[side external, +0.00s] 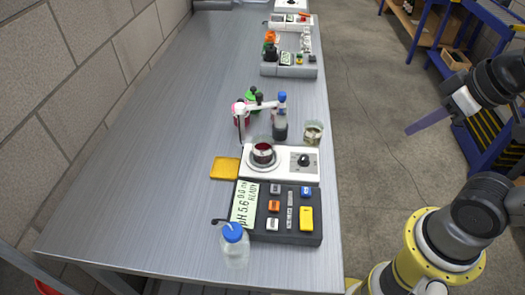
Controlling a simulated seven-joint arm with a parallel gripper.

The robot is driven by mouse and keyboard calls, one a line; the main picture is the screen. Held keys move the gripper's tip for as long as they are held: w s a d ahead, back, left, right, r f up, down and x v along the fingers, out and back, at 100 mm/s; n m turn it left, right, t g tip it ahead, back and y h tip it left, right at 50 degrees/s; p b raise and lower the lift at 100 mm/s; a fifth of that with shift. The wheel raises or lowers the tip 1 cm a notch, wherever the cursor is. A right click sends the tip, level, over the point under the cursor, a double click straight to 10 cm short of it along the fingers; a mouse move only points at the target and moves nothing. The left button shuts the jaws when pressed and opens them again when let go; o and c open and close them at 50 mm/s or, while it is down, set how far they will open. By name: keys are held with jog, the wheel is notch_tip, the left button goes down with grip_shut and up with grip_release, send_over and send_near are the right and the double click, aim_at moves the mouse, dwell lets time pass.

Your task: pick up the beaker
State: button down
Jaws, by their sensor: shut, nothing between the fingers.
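A small glass beaker (263,153) with dark red liquid stands on the round plate of a white stirrer (230,163) on the metal bench. Another clear glass vessel (313,133) with yellowish contents stands behind the stirrer at the bench's right edge; I cannot tell if it is also a beaker. My gripper (410,132) is at the right, out over the floor beside the bench, well apart from both vessels. Its fingers look like one narrow purple-grey bar, shut and empty, pointing down-left.
A dark pH meter (262,236) with coloured buttons sits in front of the stirrer, with a blue-capped clear bottle (235,248) beside it. A dark blue-capped bottle (281,122) and a probe arm (262,106) stand behind. A yellow sponge-like pad (225,168) lies left. The bench's left side (160,150) is clear.

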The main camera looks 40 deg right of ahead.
jog(key=c, duration=1)
grip_release()
